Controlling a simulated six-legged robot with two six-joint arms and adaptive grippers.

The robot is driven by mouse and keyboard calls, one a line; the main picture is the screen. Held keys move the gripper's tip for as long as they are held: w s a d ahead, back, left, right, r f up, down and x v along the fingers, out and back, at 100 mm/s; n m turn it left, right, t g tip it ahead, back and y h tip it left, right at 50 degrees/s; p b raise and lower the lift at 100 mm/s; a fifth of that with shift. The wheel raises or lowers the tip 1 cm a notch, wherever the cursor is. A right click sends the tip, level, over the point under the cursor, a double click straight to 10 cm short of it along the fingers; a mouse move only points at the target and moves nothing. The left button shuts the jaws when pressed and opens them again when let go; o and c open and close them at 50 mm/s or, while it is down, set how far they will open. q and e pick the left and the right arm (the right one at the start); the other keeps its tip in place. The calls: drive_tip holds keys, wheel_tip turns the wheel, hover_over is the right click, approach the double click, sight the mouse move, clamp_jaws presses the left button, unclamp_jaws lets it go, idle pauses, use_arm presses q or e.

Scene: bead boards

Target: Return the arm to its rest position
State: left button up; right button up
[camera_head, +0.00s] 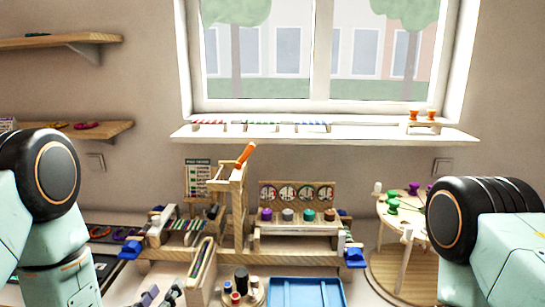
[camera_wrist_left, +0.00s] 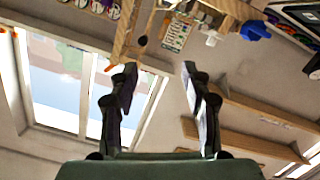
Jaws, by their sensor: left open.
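My left gripper (camera_head: 160,296) shows at the bottom edge of the head view, left of centre, partly cut off. In the left wrist view my left gripper (camera_wrist_left: 158,85) has its two dark fingers spread apart with nothing between them. The wrist view is tilted and shows the window, shelves and wooden stand beyond the fingers. My left arm comes in at the left of the head view. My right arm shows at the right, but its gripper is out of view.
A wooden bead stand (camera_head: 240,225) with an orange-handled piece stands ahead. A blue tray (camera_head: 306,284) lies at the bottom centre. A round wooden table (camera_head: 401,274) with green and purple pieces is beside my right arm. Wooden shelves (camera_head: 60,40) hang at the left.

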use_arm(q)
drive_tip(key=s+f+m+g+b, duration=0.1)
drive_tip(key=s+f+g+b, duration=0.7)
drive_tip(key=s+f, duration=0.8)
drive_tip(key=s+f+m+g+y+b, duration=0.1)
drive_tip(key=s+f+g+b, duration=0.7)
drive_tip(key=s+f, duration=0.9)
wheel_tip(320, 180, down, 3)
drive_tip(key=shift+d+r+m+b, duration=0.1)
drive_tip(key=shift+d+m+b, duration=0.15)
drive_tip(key=shift+m, duration=0.25)
